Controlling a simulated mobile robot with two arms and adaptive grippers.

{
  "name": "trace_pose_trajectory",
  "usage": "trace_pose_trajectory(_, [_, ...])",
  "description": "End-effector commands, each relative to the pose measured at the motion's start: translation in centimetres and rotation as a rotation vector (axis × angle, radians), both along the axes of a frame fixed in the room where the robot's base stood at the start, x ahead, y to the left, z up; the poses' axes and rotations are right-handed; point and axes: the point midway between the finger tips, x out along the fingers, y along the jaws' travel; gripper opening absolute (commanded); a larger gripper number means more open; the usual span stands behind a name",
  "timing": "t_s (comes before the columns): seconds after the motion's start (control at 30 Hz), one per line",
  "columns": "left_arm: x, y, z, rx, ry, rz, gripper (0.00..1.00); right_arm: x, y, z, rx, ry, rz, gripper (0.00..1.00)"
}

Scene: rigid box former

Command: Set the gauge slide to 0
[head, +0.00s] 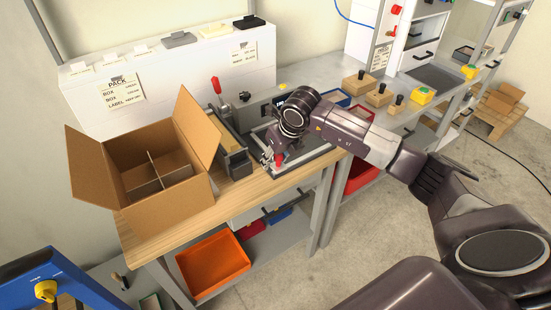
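My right arm reaches in from the right, over the workbench (180,222). Its gripper (268,158) points down at the front left corner of a grey metal frame (300,162) on the bench. A small red part (279,159) shows right beside the fingertips. I cannot tell whether the fingers touch it or hold anything. A dark metal fixture (237,163) with a red-handled lever (215,86) stands just left of the gripper. No gauge scale or zero mark can be read, and I cannot pick out the slide for certain. My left gripper is out of view.
An open cardboard box (165,208) with dividers stands at the left of the bench. A white cabinet (180,82) is behind. An orange bin (212,265) sits on the lower shelf. Wooden blocks with black knobs (378,94) stand on the bench at right.

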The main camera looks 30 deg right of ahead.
Motion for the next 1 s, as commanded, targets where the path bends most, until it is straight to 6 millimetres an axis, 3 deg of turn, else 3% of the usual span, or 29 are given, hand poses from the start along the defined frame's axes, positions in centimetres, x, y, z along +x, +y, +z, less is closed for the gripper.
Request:
trace_pose_trajectory(0.27, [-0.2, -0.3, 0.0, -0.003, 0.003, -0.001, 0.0, -0.1, -0.1, 0.6, -0.002, -0.002, -0.001, 0.37])
trace_pose_trajectory(0.7, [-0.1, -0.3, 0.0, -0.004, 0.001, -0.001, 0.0, -3.3, -0.5, 8.3, -0.003, -0.004, 0.0, 0.37])
trace_pose_trajectory(1.0, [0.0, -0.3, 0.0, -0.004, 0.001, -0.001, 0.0, -4.5, -0.5, 11.0, -0.001, 0.0, 0.0, 0.37])
